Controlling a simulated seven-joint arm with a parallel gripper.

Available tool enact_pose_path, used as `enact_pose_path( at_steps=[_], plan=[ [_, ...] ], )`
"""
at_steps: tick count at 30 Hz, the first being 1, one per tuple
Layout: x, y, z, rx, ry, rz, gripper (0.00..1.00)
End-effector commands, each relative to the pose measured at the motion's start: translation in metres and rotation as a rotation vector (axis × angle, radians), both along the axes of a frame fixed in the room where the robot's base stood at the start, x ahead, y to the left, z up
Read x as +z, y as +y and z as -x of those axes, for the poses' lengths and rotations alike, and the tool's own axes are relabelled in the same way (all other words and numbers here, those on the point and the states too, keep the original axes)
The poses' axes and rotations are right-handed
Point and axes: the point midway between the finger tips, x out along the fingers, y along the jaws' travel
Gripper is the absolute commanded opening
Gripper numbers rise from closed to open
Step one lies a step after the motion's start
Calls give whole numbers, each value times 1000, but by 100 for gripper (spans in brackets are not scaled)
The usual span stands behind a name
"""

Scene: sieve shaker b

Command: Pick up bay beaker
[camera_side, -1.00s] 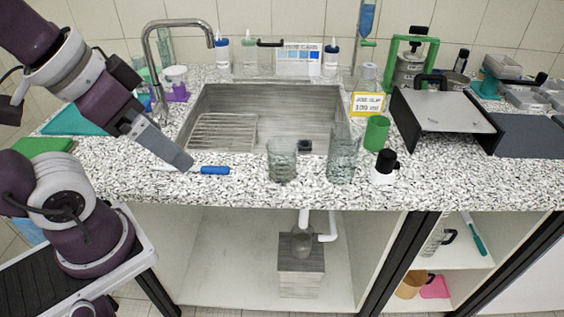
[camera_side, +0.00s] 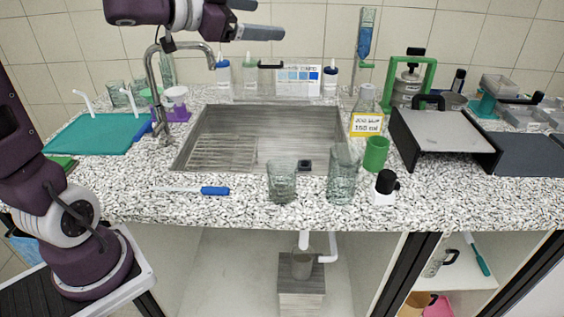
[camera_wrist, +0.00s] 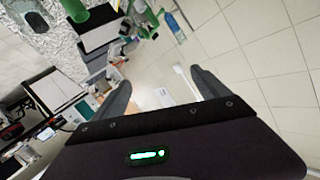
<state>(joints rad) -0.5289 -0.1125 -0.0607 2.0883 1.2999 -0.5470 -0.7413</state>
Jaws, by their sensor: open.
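A small clear beaker (camera_side: 302,265) stands on a grey block (camera_side: 301,290) in the open bay under the sink, below a white drain pipe. I take it as the bay beaker. Two larger glass beakers stand on the counter's front edge, one left (camera_side: 282,181) and one right (camera_side: 342,175). My gripper (camera_side: 271,20) is high above the back of the sink, pointing right, far from the bay. Its fingers are apart and empty; they also show in the wrist view (camera_wrist: 160,78). The bay beaker cannot be made out in the wrist view.
The counter (camera_side: 130,205) overhangs the bay. The sink (camera_side: 270,135), tap (camera_side: 152,80), green cup (camera_side: 376,153), black-capped bottle (camera_side: 384,187) and blue-handled tool (camera_side: 214,190) are above. A dark post (camera_side: 402,270) bounds the bay's right. The bay is clear left of the block.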

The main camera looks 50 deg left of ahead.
Motion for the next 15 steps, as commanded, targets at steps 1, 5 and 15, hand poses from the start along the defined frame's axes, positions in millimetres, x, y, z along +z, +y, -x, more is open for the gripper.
enact_pose_path(
  at_steps=[1,5,15],
  plan=[
    [-14,-4,-2,-87,30,23,85],
    [-53,-23,17,-343,150,126,85],
    [-197,-40,64,-586,332,299,85]
  ],
)
